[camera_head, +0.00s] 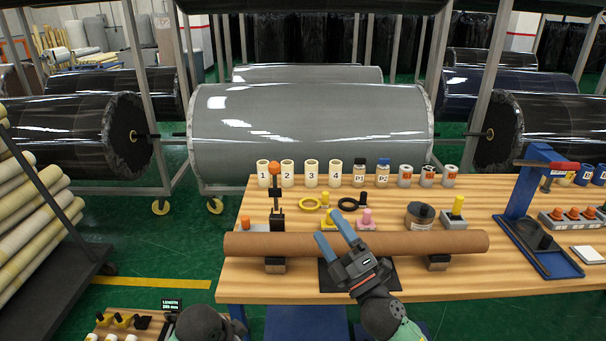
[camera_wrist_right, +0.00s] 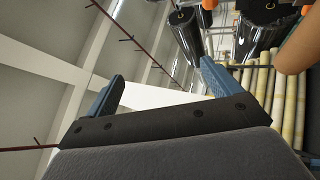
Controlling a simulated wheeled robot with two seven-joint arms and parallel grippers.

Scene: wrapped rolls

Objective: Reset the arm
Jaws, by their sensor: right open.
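My right gripper (camera_head: 329,225) is in the middle of the head view, its two blue fingers apart and pointing up and left. It appears over the long brown tube (camera_head: 430,242), which lies across two dark supports near the table's front edge. I cannot tell if the fingers touch the tube. In the right wrist view the open gripper (camera_wrist_right: 161,72) has nothing between its fingers. My left gripper is not in view.
The wooden table (camera_head: 480,282) holds numbered cups (camera_head: 287,175), bottles (camera_head: 383,172), yellow and black rings, and a blue press frame (camera_head: 524,190) at right. Large wrapped rolls (camera_head: 310,130) stand behind. A rack of pale rolls (camera_head: 35,215) is at left, with green floor between.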

